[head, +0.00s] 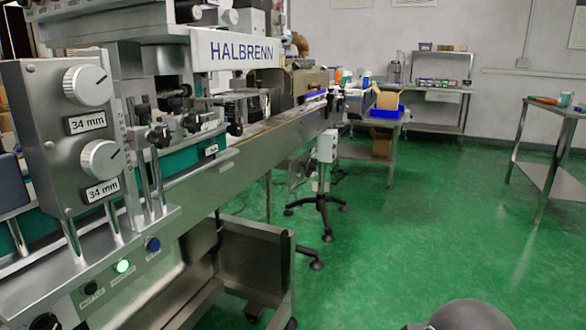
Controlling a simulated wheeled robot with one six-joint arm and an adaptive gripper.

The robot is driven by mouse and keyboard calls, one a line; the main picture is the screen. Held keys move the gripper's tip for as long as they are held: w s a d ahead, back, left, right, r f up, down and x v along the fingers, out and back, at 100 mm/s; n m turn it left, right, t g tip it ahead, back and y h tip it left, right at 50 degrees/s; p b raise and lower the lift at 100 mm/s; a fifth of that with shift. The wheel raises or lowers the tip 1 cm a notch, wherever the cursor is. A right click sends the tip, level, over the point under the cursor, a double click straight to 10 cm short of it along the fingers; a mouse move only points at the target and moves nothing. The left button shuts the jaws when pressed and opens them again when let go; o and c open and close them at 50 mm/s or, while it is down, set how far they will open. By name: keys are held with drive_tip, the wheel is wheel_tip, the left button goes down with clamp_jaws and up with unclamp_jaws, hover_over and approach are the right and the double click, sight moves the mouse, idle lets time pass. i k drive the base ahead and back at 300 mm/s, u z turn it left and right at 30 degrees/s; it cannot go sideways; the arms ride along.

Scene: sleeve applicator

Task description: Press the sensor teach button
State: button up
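A row of three round buttons sits on the machine's front panel at the lower left in the head view. They are a dark button (90,288), a lit green button (122,266) and a blue button (153,244). Small labels sit below them, too small to read surely, so I cannot tell which is the sensor teach button. Above them a grey box carries two knobs, an upper knob (87,84) and a lower knob (101,159), each with a "34 mm" plate. My gripper is not in view.
The sleeve applicator (237,52), marked HALBRENN, and its conveyor (262,145) run from the left towards the back. A wheeled stand (322,190) stands beside it. A steel table (546,112) is at the right. The green floor (420,220) between is clear.

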sight(155, 244)
drive_tip(key=u, duration=1.7)
